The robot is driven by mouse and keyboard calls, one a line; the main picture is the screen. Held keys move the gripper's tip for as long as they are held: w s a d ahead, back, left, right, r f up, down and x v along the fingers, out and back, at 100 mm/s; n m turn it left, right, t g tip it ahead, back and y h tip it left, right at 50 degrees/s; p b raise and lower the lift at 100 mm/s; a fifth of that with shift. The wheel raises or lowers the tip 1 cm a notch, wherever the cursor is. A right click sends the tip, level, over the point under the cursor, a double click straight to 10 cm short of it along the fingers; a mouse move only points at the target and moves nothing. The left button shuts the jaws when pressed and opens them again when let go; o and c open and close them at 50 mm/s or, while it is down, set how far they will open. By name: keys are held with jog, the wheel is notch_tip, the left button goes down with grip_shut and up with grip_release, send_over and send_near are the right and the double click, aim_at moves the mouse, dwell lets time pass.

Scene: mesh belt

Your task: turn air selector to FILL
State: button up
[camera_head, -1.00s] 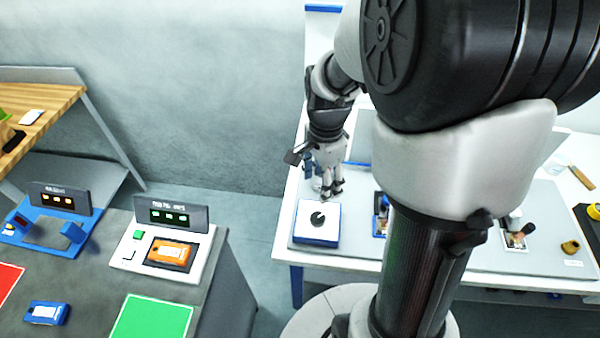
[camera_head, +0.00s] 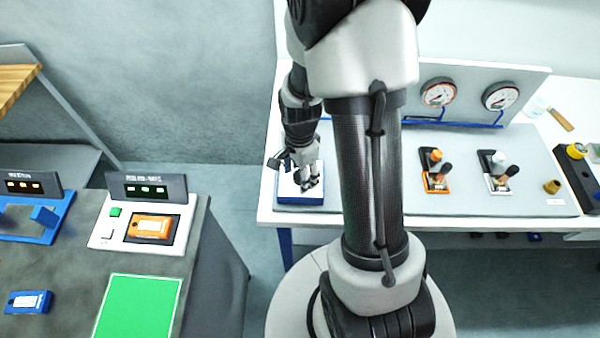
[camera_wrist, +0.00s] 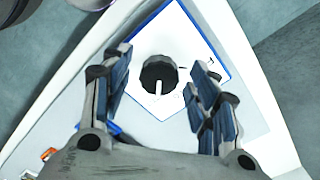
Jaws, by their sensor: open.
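The air selector is a black round knob (camera_wrist: 159,77) with a white pointer line, on a white plate with a blue edge (camera_wrist: 215,48). In the wrist view the pointer runs from the knob's middle toward the bottom of the picture. My gripper (camera_wrist: 163,85) is open, with one finger on each side of the knob and clear space between. In the head view my gripper (camera_head: 308,184) is over the selector box (camera_head: 300,200) and hides the knob. The marks on the plate are too small to read.
On the same bench (camera_head: 520,215) stand an orange valve (camera_head: 436,170), a white valve (camera_head: 498,172) and two gauges (camera_head: 438,93). My arm hides the bench's middle. At left, a grey table holds an orange device (camera_head: 150,227) in a white station and a green mat (camera_head: 138,305).

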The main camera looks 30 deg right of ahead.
jog(key=shift+c, duration=0.5)
jog(key=c, duration=1)
jog(key=n, duration=0.4)
jog(key=shift+n, duration=0.3)
jog(key=n, duration=0.4)
jog(key=shift+s+n, duration=0.1)
jog(key=shift+n, duration=0.2)
jog(key=n, duration=0.4)
jog(key=shift+d, duration=0.1)
jog(key=shift+n, duration=2.4)
